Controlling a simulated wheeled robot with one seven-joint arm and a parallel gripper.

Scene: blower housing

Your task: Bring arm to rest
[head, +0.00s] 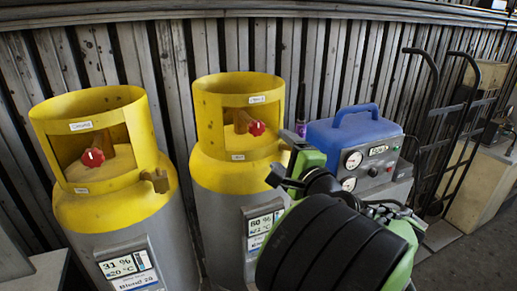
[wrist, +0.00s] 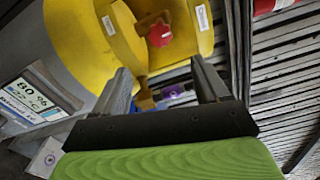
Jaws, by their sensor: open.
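My gripper (head: 283,160) is in the middle of the head view, beside the right-hand yellow-topped cylinder (head: 208,172). In the wrist view my gripper (wrist: 160,82) shows two dark fingers standing apart with nothing held between them. Past the fingers are that cylinder's yellow collar (wrist: 78,40), its red knob (wrist: 160,34) and a brass valve. My arm is bent in front of the machine with the blue cover (head: 352,136), partly hiding it. I cannot tell whether the fingers touch the cylinder.
The left yellow-topped cylinder (head: 112,205) stands apart from my gripper. A black hand truck (head: 440,130) and a beige box (head: 470,190) are at the right. A ribbed wall (head: 330,60) closes off the back. Open floor (head: 470,255) shows at lower right.

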